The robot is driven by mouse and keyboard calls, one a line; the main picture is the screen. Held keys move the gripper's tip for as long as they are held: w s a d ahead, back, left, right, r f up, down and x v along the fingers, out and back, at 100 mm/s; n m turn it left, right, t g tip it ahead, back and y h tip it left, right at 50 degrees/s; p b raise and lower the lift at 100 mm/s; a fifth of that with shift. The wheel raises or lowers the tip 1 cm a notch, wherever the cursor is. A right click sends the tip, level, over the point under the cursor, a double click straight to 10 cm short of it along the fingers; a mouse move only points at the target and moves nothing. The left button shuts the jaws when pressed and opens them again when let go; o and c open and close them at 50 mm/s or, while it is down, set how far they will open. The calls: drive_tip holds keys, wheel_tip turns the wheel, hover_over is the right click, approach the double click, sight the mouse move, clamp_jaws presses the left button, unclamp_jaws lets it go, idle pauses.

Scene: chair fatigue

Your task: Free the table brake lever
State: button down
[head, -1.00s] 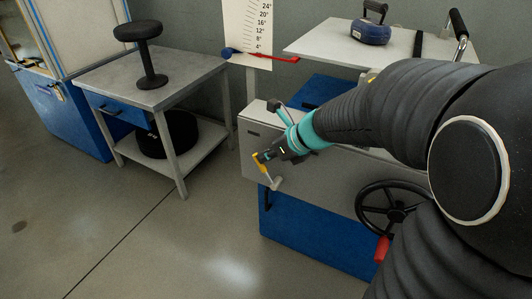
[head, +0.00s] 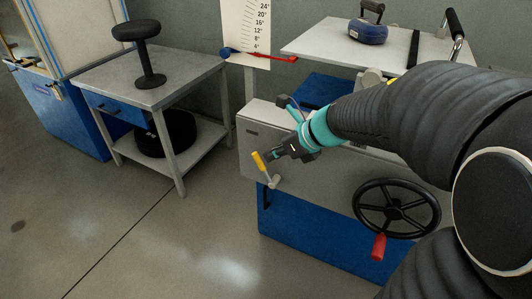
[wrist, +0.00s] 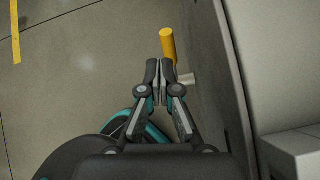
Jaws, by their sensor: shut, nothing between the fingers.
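The brake lever (head: 258,160) has a yellow grip on a light grey stem, on the grey front face of the table body (head: 262,138). The lever leans up and to the left in the head view. In the wrist view its yellow grip (wrist: 168,46) stands just beyond and slightly right of the fingertips. My gripper (head: 268,155) is shut and empty, close beside the grip on its right in the head view. The fingertips (wrist: 159,69) meet in the wrist view. Whether they touch the lever I cannot tell.
A black handwheel (head: 397,208) with a red knob (head: 379,246) is on the table front, right of the lever. A side table (head: 150,80) with a black stool-like object (head: 149,55) stands at left. The floor (head: 130,240) before them is clear.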

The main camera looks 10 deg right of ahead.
wheel_tip(320, 180, up, 9)
drive_tip(key=w+a, duration=0.1)
drive_tip(key=a, duration=0.1)
drive_tip(key=shift+w+a+r, duration=0.2)
drive_tip(key=shift+w+a, duration=0.1)
drive_tip(key=shift+a, duration=0.05)
